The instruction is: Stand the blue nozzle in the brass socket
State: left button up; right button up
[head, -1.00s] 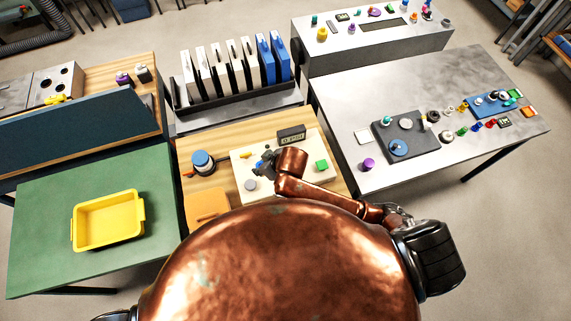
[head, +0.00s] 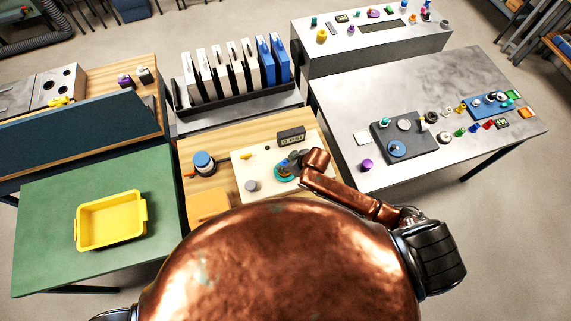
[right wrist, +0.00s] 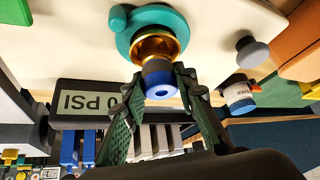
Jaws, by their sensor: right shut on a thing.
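My right gripper (right wrist: 160,92) is shut on the blue nozzle (right wrist: 160,84), its fingers on either side. The nozzle's grey collar meets the mouth of the brass socket (right wrist: 152,46); I cannot tell how deep it sits. The socket stands on a round teal base (right wrist: 180,22) on the cream board. In the head view, my right gripper (head: 290,160) is over the teal base (head: 283,173), and the nozzle is small and partly hidden. My left gripper is out of view.
A gauge box reading PSI (head: 291,135) stands at the board's back edge, close to the gripper. A grey knob (head: 251,186) is left on the cream board (head: 240,168). A blue-and-white jar (head: 203,163) and an orange block (head: 208,204) are further left.

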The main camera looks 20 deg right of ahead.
jog(key=shift+f, duration=0.4)
jog(key=o, duration=1.2)
jog(key=shift+c, duration=0.2)
jog(key=shift+r, duration=0.55)
jog(key=v, duration=1.1)
jog(key=shift+s+r+b, duration=0.25)
jog(key=shift+r+b, duration=0.05)
jog(key=shift+d, duration=0.15)
